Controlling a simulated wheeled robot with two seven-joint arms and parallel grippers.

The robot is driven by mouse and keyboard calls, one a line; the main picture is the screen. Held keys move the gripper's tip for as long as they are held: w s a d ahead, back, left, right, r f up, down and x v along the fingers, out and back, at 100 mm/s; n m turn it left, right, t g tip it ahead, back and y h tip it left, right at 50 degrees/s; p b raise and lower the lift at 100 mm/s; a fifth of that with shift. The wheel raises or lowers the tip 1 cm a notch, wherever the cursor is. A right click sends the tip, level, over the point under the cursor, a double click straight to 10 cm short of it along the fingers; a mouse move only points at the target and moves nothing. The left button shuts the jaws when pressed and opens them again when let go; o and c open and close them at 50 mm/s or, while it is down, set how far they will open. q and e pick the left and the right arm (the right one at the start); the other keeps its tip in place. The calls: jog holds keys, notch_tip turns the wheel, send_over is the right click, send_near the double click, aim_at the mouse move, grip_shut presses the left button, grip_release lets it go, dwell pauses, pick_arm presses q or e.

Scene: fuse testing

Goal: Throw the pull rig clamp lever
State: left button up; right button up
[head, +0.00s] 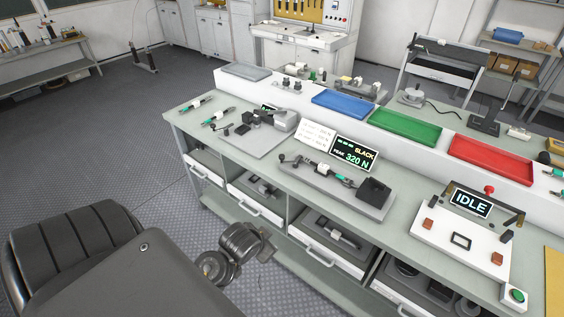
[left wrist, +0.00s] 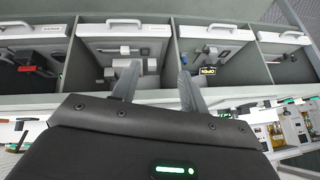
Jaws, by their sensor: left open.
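The pull rig (head: 338,190) is a grey plate on the bench with a black block (head: 373,193) at its right end. A green-and-white part (head: 342,179) lies along its middle. Small dark levers with knobs (head: 284,158) stand at its left end; I cannot tell for certain which is the clamp lever. The display (head: 354,153) behind it reads SLACK, PEAK 320 N. My left gripper shows in the left wrist view (left wrist: 158,74), open and empty, facing the trays under the bench. In the head view my dark arm is low in front of the bench, apart from the rig.
A second fixture (head: 258,130) stands left on the bench (head: 208,130). A white panel (head: 455,245) with an IDLE display is at the right. Blue (head: 343,105), green (head: 405,131) and red (head: 490,159) trays sit on the raised back ledge. Open trays (head: 258,198) project below the bench's front edge.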

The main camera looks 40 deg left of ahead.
pick_arm(q)
jog(key=w+a+r+n+t+y, duration=0.1)
jog(key=w+a+r+n+t, duration=0.2)
jog(key=w+a, duration=0.85)
jog(key=t, duration=0.4)
send_near(280, 157)
jog(key=shift+w+n, duration=0.25)
jog(key=shift+n, duration=0.05)
jog(key=p+x, duration=0.1)
jog(key=x, duration=0.9)
jog(key=shift+w+f, duration=0.25)
jog(key=shift+w, duration=0.05)
grip_shut()
